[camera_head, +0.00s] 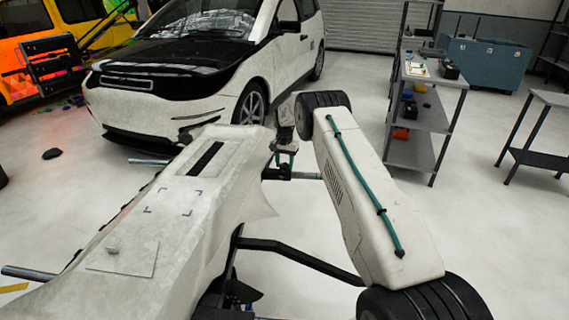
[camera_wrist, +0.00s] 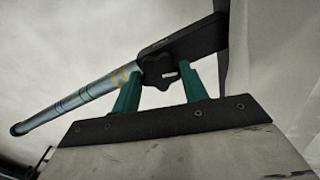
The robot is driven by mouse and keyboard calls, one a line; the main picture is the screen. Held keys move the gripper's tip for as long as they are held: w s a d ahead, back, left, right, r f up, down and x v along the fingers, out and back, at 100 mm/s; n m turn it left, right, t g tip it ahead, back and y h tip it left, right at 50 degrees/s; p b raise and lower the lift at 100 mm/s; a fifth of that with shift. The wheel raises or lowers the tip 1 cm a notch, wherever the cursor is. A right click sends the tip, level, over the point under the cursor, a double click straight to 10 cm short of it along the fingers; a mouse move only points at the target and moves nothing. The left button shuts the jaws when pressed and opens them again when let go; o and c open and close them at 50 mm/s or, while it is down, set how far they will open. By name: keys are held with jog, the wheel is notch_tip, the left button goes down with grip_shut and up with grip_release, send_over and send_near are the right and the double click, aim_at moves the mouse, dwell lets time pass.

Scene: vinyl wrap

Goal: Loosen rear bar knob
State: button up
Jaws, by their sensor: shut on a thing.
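A dark star-shaped knob (camera_wrist: 160,73) sits at the end of a grey bar (camera_wrist: 75,101) in the wrist view, beside a dark bracket (camera_wrist: 190,42). The bar has green and yellow bands and runs down to the left. My gripper (camera_wrist: 160,78) has its green fingers on both sides of the knob and is shut on it. In the head view my gripper (camera_head: 285,160) points down at the far right side of a long white panel (camera_head: 180,190) on a dark stand. The knob is too small there to make out clearly.
A white car (camera_head: 190,75) with a black hood stands behind the panel. A dark stand leg (camera_head: 300,258) reaches out low.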

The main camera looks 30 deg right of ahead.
jog(key=n, duration=0.4)
jog(key=shift+n, duration=0.3)
jog(key=n, duration=0.4)
jog(key=shift+n, duration=0.3)
jog(key=n, duration=0.4)
jog(key=shift+n, duration=2.1)
jog(key=shift+d, duration=0.1)
jog(key=o, duration=1)
